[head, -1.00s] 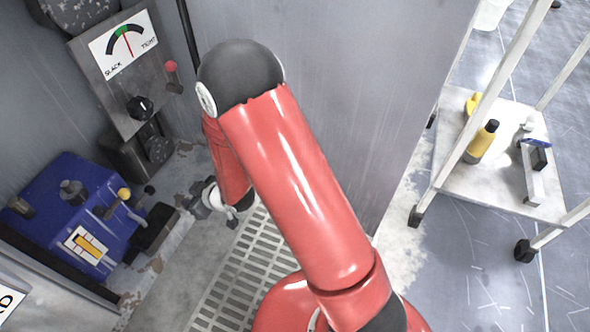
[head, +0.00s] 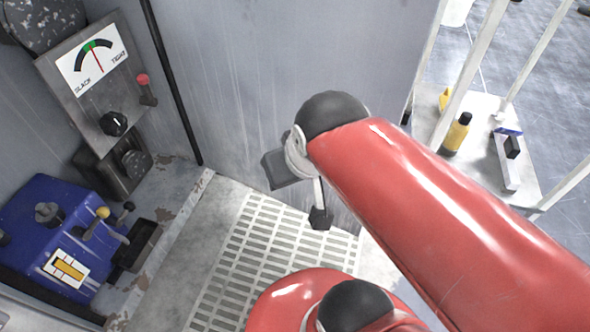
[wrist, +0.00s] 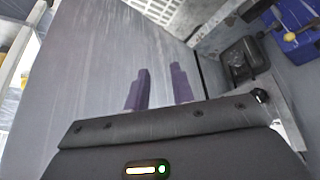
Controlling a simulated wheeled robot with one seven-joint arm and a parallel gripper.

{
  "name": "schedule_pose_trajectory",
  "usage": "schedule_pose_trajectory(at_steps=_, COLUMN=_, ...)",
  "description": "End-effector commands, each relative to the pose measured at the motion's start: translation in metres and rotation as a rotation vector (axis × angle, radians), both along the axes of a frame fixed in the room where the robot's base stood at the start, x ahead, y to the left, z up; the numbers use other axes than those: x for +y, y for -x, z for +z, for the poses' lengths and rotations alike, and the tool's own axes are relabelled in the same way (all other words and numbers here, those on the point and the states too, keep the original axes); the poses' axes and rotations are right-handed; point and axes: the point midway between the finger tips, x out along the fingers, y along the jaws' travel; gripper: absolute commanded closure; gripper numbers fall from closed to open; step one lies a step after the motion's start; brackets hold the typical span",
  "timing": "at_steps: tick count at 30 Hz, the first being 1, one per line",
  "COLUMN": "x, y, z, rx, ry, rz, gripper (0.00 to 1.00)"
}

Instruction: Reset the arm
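My red arm (head: 420,190) reaches up from the lower right in the head view, bent at a dark grey joint. In the wrist view my gripper (wrist: 160,72) shows two dark purple fingers with a gap between them and nothing held. Behind the fingers is a plain grey wall panel (wrist: 105,55). In the head view the hand is mostly hidden behind the arm; only a grey block and a dark tip show near the panel (head: 225,80), above the floor grating (head: 240,265).
A slack/tight gauge (head: 92,55), a black knob (head: 114,123) and a red-tipped lever (head: 143,82) are at upper left. A blue unit (head: 50,220) with levers stands below. A white cart (head: 480,125) with a yellow bottle (head: 456,134) stands at right.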

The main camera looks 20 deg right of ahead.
Motion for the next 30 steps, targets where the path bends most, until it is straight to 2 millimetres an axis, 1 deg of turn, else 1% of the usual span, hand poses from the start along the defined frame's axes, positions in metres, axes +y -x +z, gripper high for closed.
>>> schedule_pose_trajectory(at_steps=1, x=-0.001, y=0.008, z=0.001, rx=0.005, ry=-0.007, rz=-0.008, gripper=0.76)
schedule_pose_trajectory(at_steps=4, x=-0.001, y=0.014, z=0.002, rx=0.015, ry=-0.012, rz=-0.013, gripper=0.76)
schedule_pose_trajectory(at_steps=11, x=-0.001, y=0.014, z=0.002, rx=0.016, ry=-0.012, rz=-0.013, gripper=0.76)
schedule_pose_trajectory(at_steps=14, x=-0.001, y=0.014, z=0.007, rx=0.016, ry=-0.012, rz=-0.013, gripper=0.76)
schedule_pose_trajectory(at_steps=17, x=-0.001, y=0.014, z=0.022, rx=0.016, ry=-0.012, rz=-0.012, gripper=0.76)
schedule_pose_trajectory(at_steps=20, x=-0.001, y=0.014, z=0.048, rx=0.015, ry=-0.012, rz=-0.012, gripper=0.76)
schedule_pose_trajectory(at_steps=24, x=-0.001, y=0.014, z=0.09, rx=0.015, ry=-0.012, rz=-0.012, gripper=0.76)
schedule_pose_trajectory(at_steps=27, x=-0.001, y=0.014, z=0.114, rx=0.015, ry=-0.012, rz=-0.012, gripper=0.76)
schedule_pose_trajectory(at_steps=30, x=-0.001, y=0.014, z=0.123, rx=0.015, ry=-0.012, rz=-0.012, gripper=0.76)
